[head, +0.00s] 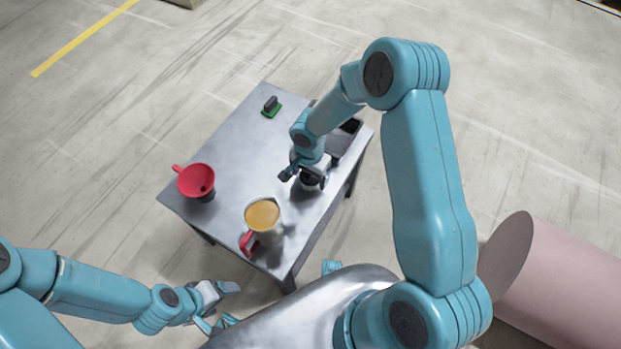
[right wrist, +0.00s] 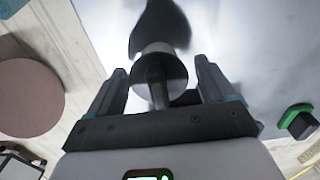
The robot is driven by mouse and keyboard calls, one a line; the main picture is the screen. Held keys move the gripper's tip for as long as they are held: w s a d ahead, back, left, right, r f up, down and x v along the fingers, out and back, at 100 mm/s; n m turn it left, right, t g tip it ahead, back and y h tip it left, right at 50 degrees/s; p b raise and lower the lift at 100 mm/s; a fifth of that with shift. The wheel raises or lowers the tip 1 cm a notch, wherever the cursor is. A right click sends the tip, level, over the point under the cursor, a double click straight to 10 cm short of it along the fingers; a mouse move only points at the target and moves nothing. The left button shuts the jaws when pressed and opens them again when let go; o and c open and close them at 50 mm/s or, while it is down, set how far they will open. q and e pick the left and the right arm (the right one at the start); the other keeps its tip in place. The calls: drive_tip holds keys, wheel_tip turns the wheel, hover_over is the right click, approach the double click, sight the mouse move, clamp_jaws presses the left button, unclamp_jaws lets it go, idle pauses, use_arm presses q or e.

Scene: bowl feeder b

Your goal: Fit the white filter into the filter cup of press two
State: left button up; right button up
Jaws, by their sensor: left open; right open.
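I cannot make out a white filter, a filter cup or a press for certain. My right gripper (head: 305,180) is open, low over the metal table. In the right wrist view, a pale round piece with a dark stem (right wrist: 158,78) shows between the open fingers (right wrist: 160,85); neither finger clearly touches it. In the head view this piece is mostly hidden by the gripper. My left gripper (head: 219,306) is open and empty, off the table's near side.
On the metal table (head: 235,140) stand a red funnel (head: 196,180), a jug with a tan top and red handle (head: 263,218), a green-and-black block (head: 271,107) and a dark tray (head: 343,140). A large pink cylinder (head: 560,280) lies right. The table's middle is clear.

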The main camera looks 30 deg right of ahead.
drive_tip(key=shift+f, duration=0.45)
drive_tip(key=c, duration=0.9)
